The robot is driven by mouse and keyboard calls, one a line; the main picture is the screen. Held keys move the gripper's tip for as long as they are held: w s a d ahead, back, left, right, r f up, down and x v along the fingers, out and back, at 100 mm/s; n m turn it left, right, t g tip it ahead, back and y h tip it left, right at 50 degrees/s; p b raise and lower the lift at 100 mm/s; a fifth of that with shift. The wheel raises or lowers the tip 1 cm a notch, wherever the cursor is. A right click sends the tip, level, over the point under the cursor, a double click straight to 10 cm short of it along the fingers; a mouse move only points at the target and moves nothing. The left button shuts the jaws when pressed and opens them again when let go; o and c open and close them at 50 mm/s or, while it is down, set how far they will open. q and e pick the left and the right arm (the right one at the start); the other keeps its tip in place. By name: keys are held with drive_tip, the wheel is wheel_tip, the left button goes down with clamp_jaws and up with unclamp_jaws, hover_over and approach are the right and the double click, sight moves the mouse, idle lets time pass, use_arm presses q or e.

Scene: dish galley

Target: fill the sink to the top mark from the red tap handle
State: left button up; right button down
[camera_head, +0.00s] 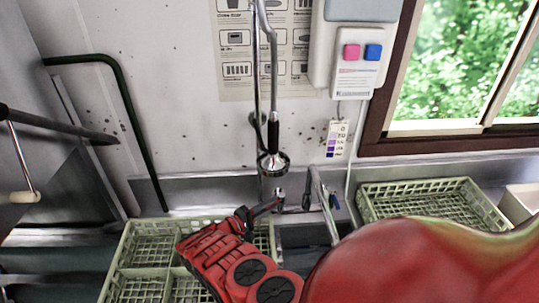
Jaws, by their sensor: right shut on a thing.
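My right gripper (262,210) reaches in from below and is shut at the tap, on what appears to be the red tap handle, mostly hidden by the fingers. The sink (300,236) lies below the spout and shows only as a dark strip between my gripper and my arm. Its water level and top mark cannot be made out. My left gripper is not in view.
A spray hose with a black grip (273,137) hangs above the tap. Pale green racks stand left (145,245) and right (430,200) of the sink. A wall box with pink and blue buttons (356,62) is above. My red arm covers the lower right.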

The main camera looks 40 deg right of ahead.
drive_tip(key=c, duration=0.8)
unclamp_jaws()
drive_tip(key=shift+c, duration=0.2)
drive_tip(key=w+a+b, duration=0.2)
drive_tip(key=a+b, duration=0.5)
drive_tip(key=a, duration=1)
drive_tip(key=shift+a, duration=0.15)
drive_tip(key=shift+w, duration=0.1)
